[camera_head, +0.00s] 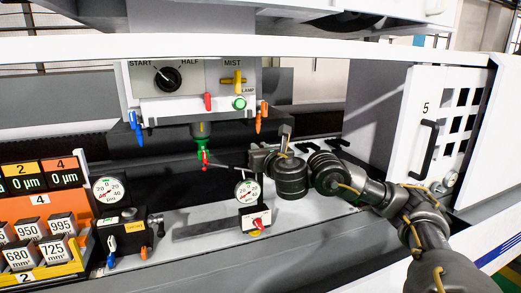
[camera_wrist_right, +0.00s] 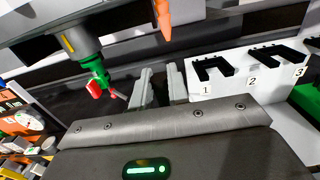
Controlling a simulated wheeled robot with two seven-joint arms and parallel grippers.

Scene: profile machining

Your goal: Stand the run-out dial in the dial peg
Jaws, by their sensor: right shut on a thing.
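A round white dial (camera_head: 248,190) with red lettering shows just below my right gripper (camera_head: 234,165) in the head view. My right gripper is shut on the run-out dial, but the grip itself is hard to see. In the wrist view my right fingers (camera_wrist_right: 161,88) point away from the camera, and the held dial is out of sight. A second white dial (camera_head: 107,189) stands at the left by a black box (camera_head: 123,230). I cannot tell which part is the dial peg. My left gripper is not in view.
A green spindle (camera_head: 203,137) with a red part (camera_head: 205,160) hangs left of my right gripper. The control panel (camera_head: 190,80) is above. Numbered black holders (camera_wrist_right: 213,68) show in the wrist view.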

